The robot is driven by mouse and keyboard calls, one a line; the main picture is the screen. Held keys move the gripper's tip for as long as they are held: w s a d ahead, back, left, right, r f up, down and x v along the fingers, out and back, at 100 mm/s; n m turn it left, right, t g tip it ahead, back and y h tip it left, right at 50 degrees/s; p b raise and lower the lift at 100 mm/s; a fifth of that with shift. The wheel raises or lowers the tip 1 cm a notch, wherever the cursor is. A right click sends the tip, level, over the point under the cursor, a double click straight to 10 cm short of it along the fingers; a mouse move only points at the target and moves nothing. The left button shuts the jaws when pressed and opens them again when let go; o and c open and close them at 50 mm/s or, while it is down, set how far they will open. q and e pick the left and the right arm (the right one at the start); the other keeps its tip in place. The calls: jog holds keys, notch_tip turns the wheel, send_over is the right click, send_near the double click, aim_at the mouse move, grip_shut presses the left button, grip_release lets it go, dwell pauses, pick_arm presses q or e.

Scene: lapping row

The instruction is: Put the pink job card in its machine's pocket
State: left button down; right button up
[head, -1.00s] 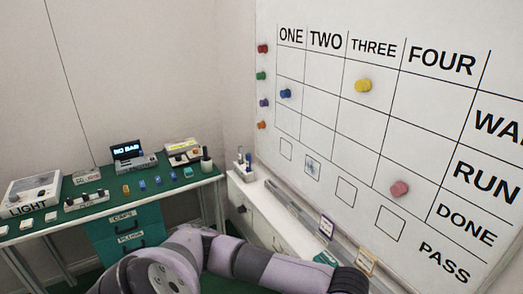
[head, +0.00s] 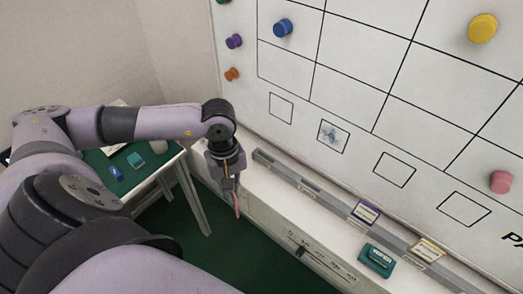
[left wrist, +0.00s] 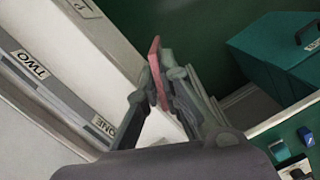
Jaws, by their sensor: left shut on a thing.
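The pink job card (head: 237,207) hangs from my left gripper (head: 232,184), seen nearly edge-on in the head view. In the left wrist view the card (left wrist: 155,68) stands between the two fingers, which are shut on it. The grey pocket rail (head: 330,199) runs along the foot of the whiteboard (head: 340,95); the gripper is left of its near-left end, apart from it. In the left wrist view the rail (left wrist: 60,93) shows the labels ONE and TWO. A purple-edged card (head: 366,212) and a yellow-edged card (head: 428,250) are at the rail. My right gripper is not in view.
A teal block (head: 377,260) lies on the white ledge (head: 310,222) before the rail. Pink (head: 502,181), yellow (head: 482,28) and blue (head: 283,27) magnets are on the board. A green-topped bench (head: 125,168) is at left. Green floor lies below the gripper.

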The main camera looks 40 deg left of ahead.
pick_arm(q)
jog(key=w+a+r+n, duration=0.1)
jog(key=a+r+n, duration=0.2)
jog(key=r+n, duration=0.15)
jog(key=w+f, duration=0.2)
jog(key=w, duration=0.6)
jog(key=w+f, duration=0.2)
jog(key=w, duration=0.7)
jog(key=shift+w+d+f+n+t, duration=0.2)
jog(key=shift+d+f+n+t, duration=0.15)
jog(key=shift+n+t, duration=0.1)
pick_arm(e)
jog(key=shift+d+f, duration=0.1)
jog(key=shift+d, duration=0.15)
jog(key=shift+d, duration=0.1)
